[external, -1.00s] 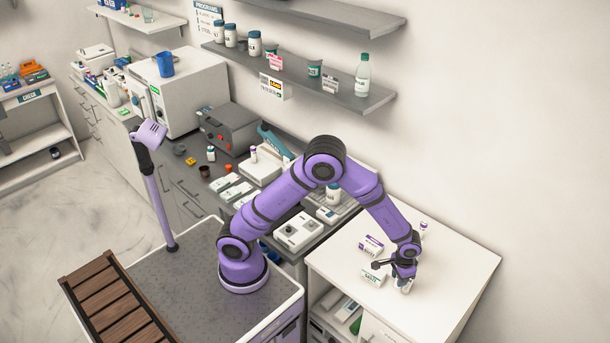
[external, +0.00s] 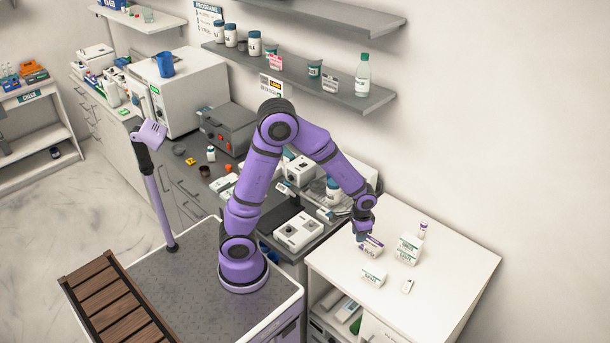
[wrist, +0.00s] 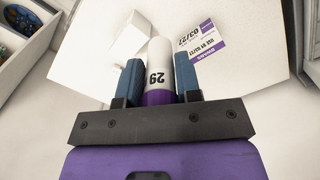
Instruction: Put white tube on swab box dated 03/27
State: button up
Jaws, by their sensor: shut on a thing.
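My gripper (wrist: 152,88) is shut on a white tube (wrist: 158,60) with a purple cap end and a black "29" on its side. In the external view my gripper (external: 362,233) is low over the purple-labelled swab box (external: 371,248) on the white table. The wrist view shows that box's purple and white label (wrist: 196,44), upside down, with 03/27 readable, just beyond and right of the tube. I cannot tell whether the tube touches the box. The held tube is hardly visible in the external view.
White boxes with green labels (external: 408,249) stand to the right on the table (external: 440,270). A smaller green-labelled box (external: 373,277) is in front. A small white item (external: 407,286) lies nearby, and a purple-marked tube (external: 422,229) stands behind. The table's right side is clear.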

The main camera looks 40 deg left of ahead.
jog(key=s+a, duration=0.2)
jog(key=a, duration=0.6)
send_over(372, 243)
notch_tip(372, 243, down, 7)
jog(key=shift+s+r, duration=0.1)
jog(key=shift+f, duration=1.8)
jog(key=shift+f, duration=0.15)
jog(key=o, duration=0.9)
